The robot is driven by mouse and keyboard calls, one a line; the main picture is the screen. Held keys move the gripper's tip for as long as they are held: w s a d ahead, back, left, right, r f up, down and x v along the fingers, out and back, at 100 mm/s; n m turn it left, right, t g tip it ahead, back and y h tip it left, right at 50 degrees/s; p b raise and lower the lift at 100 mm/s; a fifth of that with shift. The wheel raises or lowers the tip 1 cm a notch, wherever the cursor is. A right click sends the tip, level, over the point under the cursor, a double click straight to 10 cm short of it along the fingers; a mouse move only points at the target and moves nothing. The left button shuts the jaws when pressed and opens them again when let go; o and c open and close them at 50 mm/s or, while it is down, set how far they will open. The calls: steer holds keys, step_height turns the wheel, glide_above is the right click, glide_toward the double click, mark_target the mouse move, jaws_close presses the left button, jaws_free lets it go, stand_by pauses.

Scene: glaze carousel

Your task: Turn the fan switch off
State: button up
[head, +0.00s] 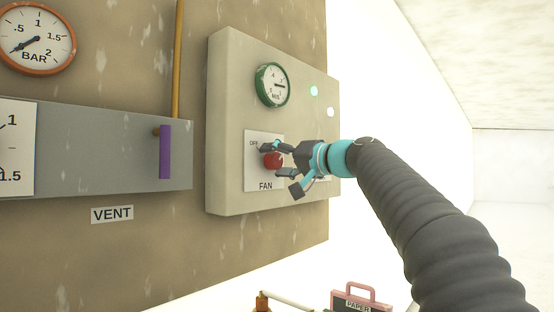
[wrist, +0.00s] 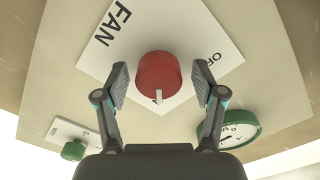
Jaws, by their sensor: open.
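The fan switch (head: 272,160) is a red round knob on a white plate marked FAN (head: 265,186), with OFF lettered at its upper left, on the front of a beige box. In the wrist view the red knob (wrist: 158,72) shows a pale pointer mark at its lower edge. My gripper (head: 278,160) is open in front of the plate. In the wrist view its two fingers (wrist: 160,85) stand on either side of the knob, with a gap on each side. Part of the plate is hidden behind my gripper in the head view.
A green-rimmed gauge (head: 272,85) sits above the switch, and two pale lamps (head: 314,91) are at its right. A green knob (wrist: 74,150) shows in the wrist view. At left are a purple handle (head: 165,152) and a VENT label (head: 112,214). A pink PAPER case (head: 360,298) stands below.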

steer(key=c, duration=1.1)
steer(key=shift+c, duration=0.2)
steer(key=shift+n+b, duration=0.4)
steer(key=n+b, duration=0.2)
steer(key=n, duration=0.1)
steer(key=shift+f, duration=0.1)
steer(key=n+b, duration=0.2)
steer(key=n, duration=0.3)
steer(key=n+b, duration=0.1)
steer(key=n, duration=0.3)
steer(key=shift+s+n, duration=0.1)
steer(key=shift+n, duration=0.3)
steer(key=n, duration=0.4)
steer(key=shift+r+b, duration=0.25)
steer(key=shift+b, duration=0.15)
steer(key=shift+n, duration=0.3)
